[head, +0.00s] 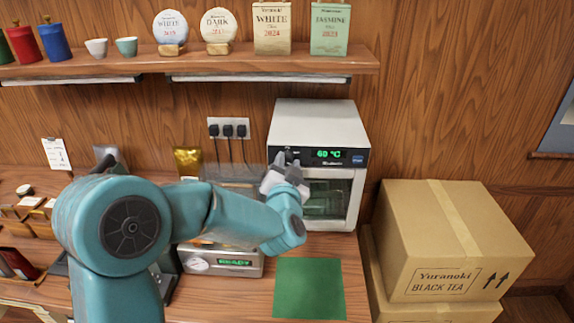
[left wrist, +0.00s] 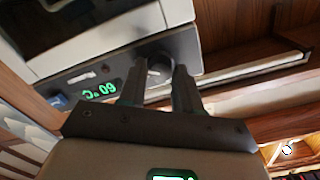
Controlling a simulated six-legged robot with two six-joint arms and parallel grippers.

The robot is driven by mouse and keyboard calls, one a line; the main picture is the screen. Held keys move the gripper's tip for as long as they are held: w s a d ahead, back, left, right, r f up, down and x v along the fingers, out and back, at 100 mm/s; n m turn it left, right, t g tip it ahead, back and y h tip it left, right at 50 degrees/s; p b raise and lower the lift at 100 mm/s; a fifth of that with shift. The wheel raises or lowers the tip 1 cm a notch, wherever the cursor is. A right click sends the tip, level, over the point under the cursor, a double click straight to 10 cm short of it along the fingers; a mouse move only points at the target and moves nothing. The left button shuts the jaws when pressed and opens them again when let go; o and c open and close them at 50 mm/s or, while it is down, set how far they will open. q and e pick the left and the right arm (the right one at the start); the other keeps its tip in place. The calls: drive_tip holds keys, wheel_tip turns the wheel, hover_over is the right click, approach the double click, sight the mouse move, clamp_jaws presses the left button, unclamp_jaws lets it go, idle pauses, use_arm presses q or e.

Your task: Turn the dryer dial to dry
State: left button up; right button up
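The dryer (head: 318,112) is a white box oven with a dark control strip and a glass door. Its green display (head: 330,154) reads 60 °C. The round dial (left wrist: 159,69) is on the strip beside the display. My left gripper (head: 287,158) is at the strip, left of the display in the head view, and hides the dial there. In the left wrist view its two dark fingers (left wrist: 159,75) are apart, one on each side of the dial. I cannot tell whether they touch it. The dial's markings are not readable. My right gripper is not in view.
A device with a READY display (head: 235,262) stands below my left arm. A green mat (head: 308,288) lies bare in front of the dryer. Cardboard tea boxes (head: 440,235) are stacked at right. A shelf (head: 200,62) with tea goods runs above.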

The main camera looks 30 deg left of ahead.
use_arm(q)
drive_tip(key=o, duration=0.3)
drive_tip(key=shift+o, duration=0.2)
drive_tip(key=shift+s+d, duration=0.1)
drive_tip(key=b+v, duration=0.3)
drive_tip(key=v, duration=1.3)
drive_tip(key=shift+b, duration=0.3)
drive_tip(key=shift+s+d, duration=0.1)
drive_tip(key=shift+d, duration=0.05)
